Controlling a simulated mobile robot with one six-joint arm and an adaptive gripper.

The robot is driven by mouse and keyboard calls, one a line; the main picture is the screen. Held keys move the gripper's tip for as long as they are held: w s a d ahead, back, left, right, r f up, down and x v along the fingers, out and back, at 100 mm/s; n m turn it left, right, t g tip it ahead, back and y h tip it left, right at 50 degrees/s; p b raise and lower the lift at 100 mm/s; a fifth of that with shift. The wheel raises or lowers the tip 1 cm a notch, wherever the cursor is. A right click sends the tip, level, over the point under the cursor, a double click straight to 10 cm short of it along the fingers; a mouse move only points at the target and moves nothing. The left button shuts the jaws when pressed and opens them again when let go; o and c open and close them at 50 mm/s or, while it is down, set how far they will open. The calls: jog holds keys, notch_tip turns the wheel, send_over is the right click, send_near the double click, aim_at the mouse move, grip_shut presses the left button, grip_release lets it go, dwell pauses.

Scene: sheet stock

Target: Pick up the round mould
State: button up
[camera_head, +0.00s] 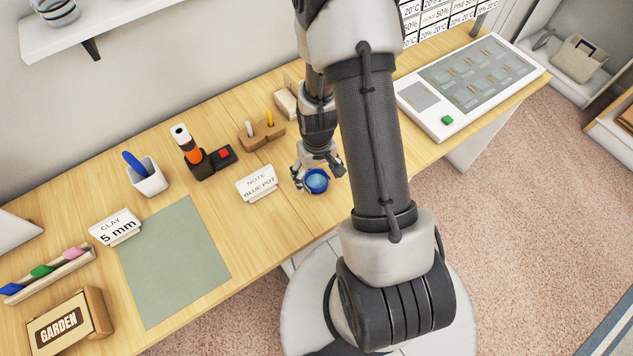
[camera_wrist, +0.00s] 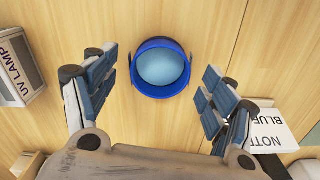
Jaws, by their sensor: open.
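A round blue pot-like mould (camera_head: 317,183) with a lighter blue inside stands on the wooden table near its front edge. It also shows in the wrist view (camera_wrist: 161,92), upright and seen from above, with its whole rim in sight. My gripper (camera_head: 318,172) is just above and beside it in the head view. In the wrist view my gripper (camera_wrist: 158,82) is open, with one finger on each side of the mould. A gap shows between the mould and each finger, and nothing is held.
A white card (camera_head: 257,184) reading "NOTE BLUE POT" stands left of the mould. A wooden block with pegs (camera_head: 262,133) is behind it. A UV lamp box (camera_wrist: 20,65) shows at the wrist view's left. A green mat (camera_head: 172,262) lies left, and a white panel (camera_head: 470,80) right.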

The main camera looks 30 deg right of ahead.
notch_tip(320, 180, down, 3)
jog(key=shift+r, duration=0.15)
jog(key=shift+r, duration=0.1)
jog(key=shift+c, duration=0.2)
jog(key=c, duration=1.1)
